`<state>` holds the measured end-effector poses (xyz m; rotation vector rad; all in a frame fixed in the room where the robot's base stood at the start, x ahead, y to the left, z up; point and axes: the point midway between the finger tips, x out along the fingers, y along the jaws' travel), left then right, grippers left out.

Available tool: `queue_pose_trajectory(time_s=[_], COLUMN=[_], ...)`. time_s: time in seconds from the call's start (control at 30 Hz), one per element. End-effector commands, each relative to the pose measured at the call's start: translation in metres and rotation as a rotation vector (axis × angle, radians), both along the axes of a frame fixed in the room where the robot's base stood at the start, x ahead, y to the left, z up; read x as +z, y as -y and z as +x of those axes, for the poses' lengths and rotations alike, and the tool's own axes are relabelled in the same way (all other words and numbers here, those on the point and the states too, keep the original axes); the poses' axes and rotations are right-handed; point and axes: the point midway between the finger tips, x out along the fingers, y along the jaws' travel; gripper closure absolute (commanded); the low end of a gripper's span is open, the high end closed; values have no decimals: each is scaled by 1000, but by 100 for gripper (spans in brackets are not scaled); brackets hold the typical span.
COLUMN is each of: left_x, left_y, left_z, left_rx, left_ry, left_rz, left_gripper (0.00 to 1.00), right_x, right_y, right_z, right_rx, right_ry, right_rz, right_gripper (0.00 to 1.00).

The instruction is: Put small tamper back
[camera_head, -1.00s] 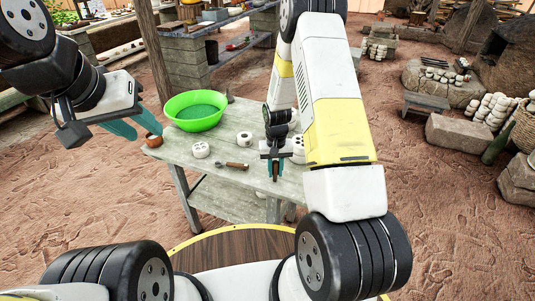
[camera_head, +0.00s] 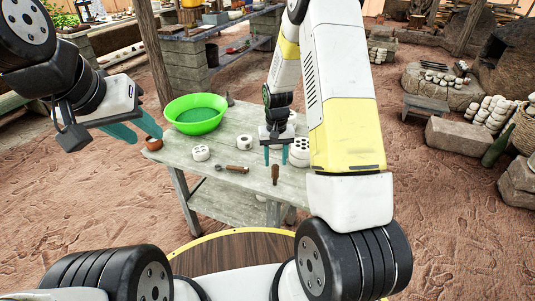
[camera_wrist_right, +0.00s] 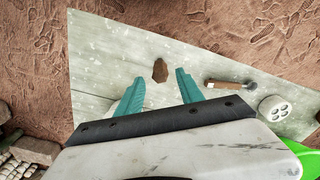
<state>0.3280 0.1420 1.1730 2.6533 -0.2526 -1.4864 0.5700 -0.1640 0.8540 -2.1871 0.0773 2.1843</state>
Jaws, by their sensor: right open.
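The small tamper appears to be the short brown wooden piece (camera_head: 275,174) on the grey table (camera_head: 228,196), near its front edge. It also shows in the right wrist view (camera_wrist_right: 160,70). My right gripper (camera_head: 276,157) is open and empty, just behind and above the brown piece in the head view. In the wrist view its teal fingers are apart, with the brown piece just beyond their tips.
A wooden-handled tool (camera_head: 235,168) with a metal loop lies left of the brown piece. White holed cylinders (camera_head: 201,153) and a white ring (camera_head: 245,142) stand on the table. A white stack (camera_head: 299,152) is close to my right gripper. A green basin (camera_head: 195,113) sits behind.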

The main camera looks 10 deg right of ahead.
Motion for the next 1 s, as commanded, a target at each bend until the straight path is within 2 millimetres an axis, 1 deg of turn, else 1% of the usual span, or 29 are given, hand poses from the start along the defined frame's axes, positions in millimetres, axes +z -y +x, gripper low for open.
queue_pose_trajectory(time_s=[0.03, 0.1, 0.2, 0.37, 0.47, 0.57, 0.6, 0.67, 0.7, 0.77, 0.8, 0.87, 0.9, 0.97, 1.0], left_x=[0, 0, 0, 0, 0, 0, 0, 0, 0, 0, 0, 0, 0, 0, 0], left_y=[0, 0, 0, 0, 0, 0, 0, 0, 0, 0, 0, 0, 0, 0, 0], left_z=[0, 0, 0, 0, 0, 0, 0, 0, 0, 0, 0, 0, 0, 0, 0], left_rx=[0, 0, 0, 0, 0, 0, 0, 0, 0, 0, 0, 0, 0, 0, 0], left_ry=[0, 0, 0, 0, 0, 0, 0, 0, 0, 0, 0, 0, 0, 0, 0], left_rz=[0, 0, 0, 0, 0, 0, 0, 0, 0, 0, 0, 0, 0, 0, 0], left_gripper=[64, 64, 64, 64, 64, 64, 64, 64, 64, 64, 64, 64, 64, 64, 64], right_x=[12, 24, 37, 53, 78, 121, 141, 171, 189, 214, 229, 250, 263, 279, 289], right_y=[0, 0, 0, 0, -1, -3, -4, -5, -6, -8, -9, -10, -11, -13, -14], right_z=[1, 1, 0, -1, -5, -18, -26, -40, -51, -69, -82, -101, -115, -137, -151], right_rx=[0, 0, 0, 0, 1, 4, 8, 14, 18, 28, 34, 43, 50, 61, 69], right_ry=[5, 4, 2, 7, 35, 88, 114, 154, 181, 220, 248, 288, 314, 356, 384], right_rz=[1, 1, 0, 2, 16, 39, 49, 66, 77, 92, 101, 114, 122, 132, 139], right_gripper=[56, 56, 56, 56, 56, 56, 56, 56, 56, 56, 56, 56, 56, 56, 56])
